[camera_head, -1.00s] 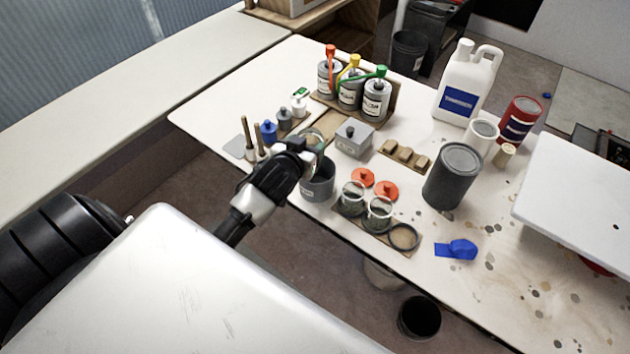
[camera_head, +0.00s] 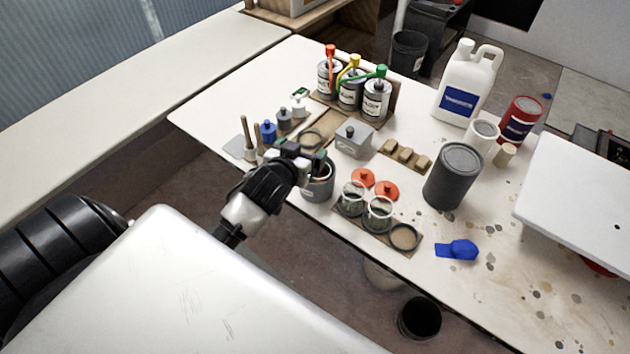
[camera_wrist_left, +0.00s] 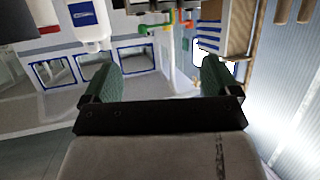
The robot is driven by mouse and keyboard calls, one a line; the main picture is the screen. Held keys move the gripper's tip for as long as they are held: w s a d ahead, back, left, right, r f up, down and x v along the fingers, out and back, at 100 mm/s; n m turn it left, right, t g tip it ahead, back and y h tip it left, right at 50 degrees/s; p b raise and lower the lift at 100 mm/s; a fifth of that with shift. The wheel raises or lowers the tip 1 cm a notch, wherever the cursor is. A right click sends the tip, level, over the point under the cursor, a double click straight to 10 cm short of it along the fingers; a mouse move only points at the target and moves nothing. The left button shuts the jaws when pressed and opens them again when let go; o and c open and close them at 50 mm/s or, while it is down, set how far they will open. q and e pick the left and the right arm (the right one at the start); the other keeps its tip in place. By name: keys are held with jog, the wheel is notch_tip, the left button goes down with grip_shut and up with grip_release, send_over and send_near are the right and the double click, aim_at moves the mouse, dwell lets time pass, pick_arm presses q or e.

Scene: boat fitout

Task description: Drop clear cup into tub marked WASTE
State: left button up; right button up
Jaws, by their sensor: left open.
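A grey tub (camera_head: 318,190) stands at the near edge of the table; its marking is too small to read. A clear cup (camera_head: 322,170) appears to sit inside the tub, partly hidden by the gripper and the tub wall. My left gripper (camera_head: 306,155) is just above the tub's rim, fingers apart. In the left wrist view, the green fingers of the left gripper (camera_wrist_left: 160,82) are spread with nothing between them. My right gripper is not in view.
Two more clear cups (camera_head: 378,214) stand on a holder right of the tub, beside orange lids (camera_head: 386,190). A dark can (camera_head: 453,175) stands further right.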

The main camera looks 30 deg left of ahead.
pick_arm(q)
jog(key=v, duration=0.8)
jog(key=shift+b, duration=0.3)
jog(key=s+d+f+m+g+h, duration=0.1)
jog(key=s+f+g, duration=0.2)
jog(key=f, duration=1.2)
jog(key=s+d+f+m+g, duration=0.1)
jog(key=s+f+g, duration=0.15)
jog(key=f, duration=1.35)
jog(key=s+d+f+m+g, duration=0.1)
jog(key=s+d+f+g, duration=0.1)
jog(key=s+f, duration=0.8)
jog(key=s+d+f+m+g+h, duration=0.1)
jog(key=s+f+g, duration=0.4)
jog(key=s+f, duration=0.5)
jog(key=s+d, duration=0.1)
jog(key=s, duration=0.6)
jog(key=shift+s+d, duration=0.25)
jog(key=shift+d, duration=0.15)
jog(key=shift+f, duration=0.1)
